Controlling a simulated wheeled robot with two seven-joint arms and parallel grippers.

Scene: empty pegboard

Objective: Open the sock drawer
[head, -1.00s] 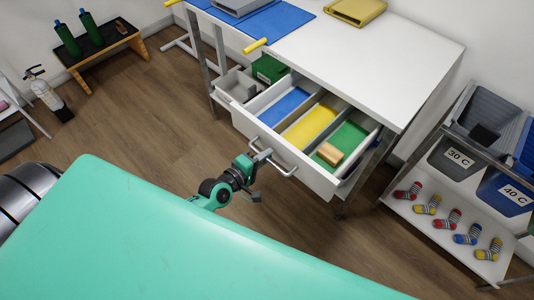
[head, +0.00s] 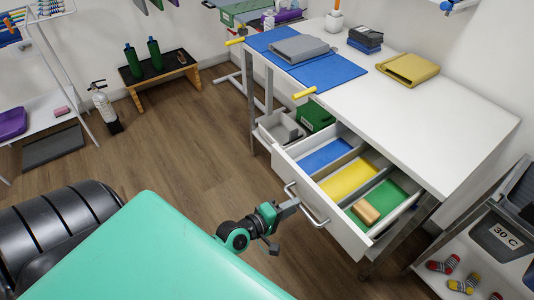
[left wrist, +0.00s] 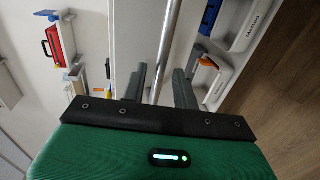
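The drawer (head: 345,236) under the white worktop stands pulled out. Blue, yellow and green compartments show inside, with a tan block (head: 366,211) in the green one. No socks show in it. Its curved metal handle (head: 311,214) is on the white front. My left gripper (head: 282,228) is at the handle, its fingers spread apart. In the left wrist view the metal bar (left wrist: 169,45) runs between the two open fingers (left wrist: 163,86), with gaps beside it. Whether a finger touches the bar I cannot tell. My right gripper is not in view.
The white worktop (head: 440,110) carries a blue mat, a grey folder and a yellow folder. A rack at the right holds a "30 C" bin (head: 497,240) and striped socks (head: 443,265). Open wooden floor (head: 170,165) lies left of the drawer.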

